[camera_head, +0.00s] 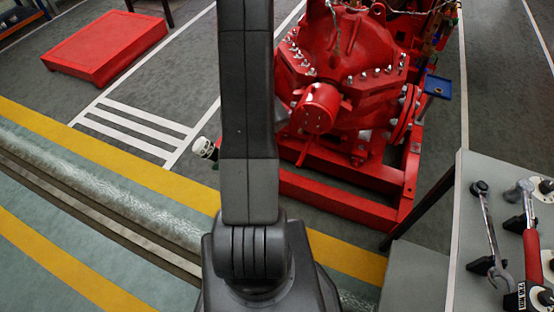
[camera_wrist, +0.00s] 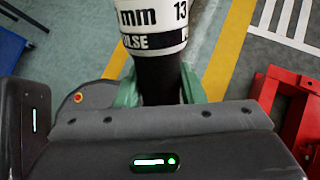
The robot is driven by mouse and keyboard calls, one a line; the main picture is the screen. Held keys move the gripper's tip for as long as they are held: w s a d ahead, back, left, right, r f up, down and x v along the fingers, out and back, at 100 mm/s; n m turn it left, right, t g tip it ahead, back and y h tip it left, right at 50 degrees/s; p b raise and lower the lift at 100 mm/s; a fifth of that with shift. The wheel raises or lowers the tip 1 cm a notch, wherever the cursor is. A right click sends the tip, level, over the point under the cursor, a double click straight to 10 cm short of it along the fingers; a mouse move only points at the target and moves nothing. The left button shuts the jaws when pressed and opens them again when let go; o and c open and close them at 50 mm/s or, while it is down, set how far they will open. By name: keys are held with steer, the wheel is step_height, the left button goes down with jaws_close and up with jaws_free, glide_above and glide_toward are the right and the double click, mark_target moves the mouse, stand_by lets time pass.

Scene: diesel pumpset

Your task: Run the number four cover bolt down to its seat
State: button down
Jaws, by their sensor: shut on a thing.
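The red pump (camera_head: 345,45) stands right of centre in the head view, with several pale bolts (camera_head: 375,72) along its cover. I cannot tell which one is number four. My gripper (camera_wrist: 160,88) shows in the wrist view, its green pads shut on the dark neck of a tool (camera_wrist: 158,25) with a white collar reading "mm 13". The white end of the tool also shows in the head view (camera_head: 205,148), left of my arm and apart from the pump.
A bench (camera_head: 475,220) at lower right holds a combination wrench (camera_head: 490,235) and a red-handled tool (camera_head: 532,255). A red platform (camera_head: 105,45) lies at upper left. The pump's red base frame (camera_head: 340,200) extends towards me. The floor between platform and pump is clear.

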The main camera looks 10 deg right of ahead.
steer(key=s+d+f+n+g+h, duration=0.1)
steer(key=s+d+f+n+g+h+b, duration=0.1)
steer(key=d, duration=0.1)
steer(key=s+d+f+n+h, duration=0.1)
steer(key=f, duration=0.1)
steer(key=shift+s+d+n+g+h+b, duration=0.25)
steer(key=shift+d+n+g+h+b, duration=0.05)
steer(key=shift+d+g+h, duration=0.1)
steer(key=w+d+f+n+h+b, duration=0.1)
steer(key=w+d+n+h+b, duration=0.1)
steer(key=d, duration=0.4)
steer(key=w+d+f+n+t+h+b, duration=0.1)
steer(key=w+d+f+n+h+b, duration=0.1)
steer(key=d+n+h, duration=0.3)
steer(key=shift+w+d+n+t, duration=0.3)
steer(key=shift+w+d+n, duration=0.2)
steer(key=shift+w+n, duration=0.5)
steer(key=shift+s+r, duration=0.15)
steer(key=shift+s, duration=0.05)
steer(key=shift+w+d, duration=0.65)
steer(key=shift+w, duration=0.3)
steer(key=shift+w+d, duration=0.6)
steer(key=shift+w, duration=0.35)
